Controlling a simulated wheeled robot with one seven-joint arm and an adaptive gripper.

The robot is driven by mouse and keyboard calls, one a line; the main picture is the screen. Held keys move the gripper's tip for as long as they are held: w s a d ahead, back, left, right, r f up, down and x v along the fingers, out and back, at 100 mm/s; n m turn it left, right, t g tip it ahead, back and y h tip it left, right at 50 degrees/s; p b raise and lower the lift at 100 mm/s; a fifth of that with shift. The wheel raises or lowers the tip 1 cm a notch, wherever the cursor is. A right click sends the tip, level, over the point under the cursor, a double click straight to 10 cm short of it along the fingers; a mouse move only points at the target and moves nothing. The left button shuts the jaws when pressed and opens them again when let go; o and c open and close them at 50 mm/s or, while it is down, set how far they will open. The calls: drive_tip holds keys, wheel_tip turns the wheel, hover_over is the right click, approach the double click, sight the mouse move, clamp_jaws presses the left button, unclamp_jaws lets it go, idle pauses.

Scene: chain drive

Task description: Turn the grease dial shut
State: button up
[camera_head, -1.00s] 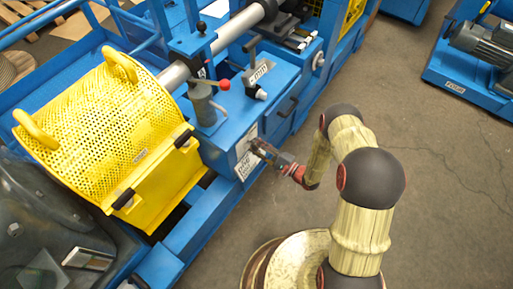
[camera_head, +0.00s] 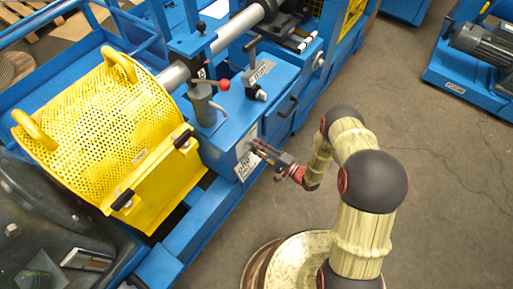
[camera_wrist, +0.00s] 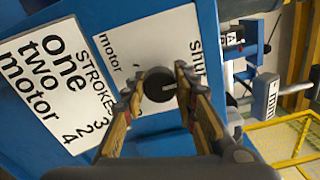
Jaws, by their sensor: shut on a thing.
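The grease dial (camera_wrist: 156,90) is a dark round knob on a white plate (camera_wrist: 165,40) on the blue machine's face. A pale pointer line on the knob points to the right in the wrist view. The plate carries the word "shut" near its right edge and "motor" at its upper left. My gripper (camera_wrist: 157,84) has one finger on each side of the knob, shut on it. In the head view my gripper (camera_head: 256,147) reaches the same plate from the right, and the dial is hidden there.
A second white label (camera_wrist: 45,85) reads "STROKE" beside the plate. A yellow perforated guard (camera_head: 105,125) and a red-knobbed lever (camera_head: 223,85) stand on the machine to the left and above. Open floor (camera_head: 420,120) lies to the right.

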drive_tip(key=o, duration=1.2)
drive_tip(key=shift+c, duration=0.2)
drive_tip(key=shift+d, duration=0.1)
drive_tip(key=v, duration=1.2)
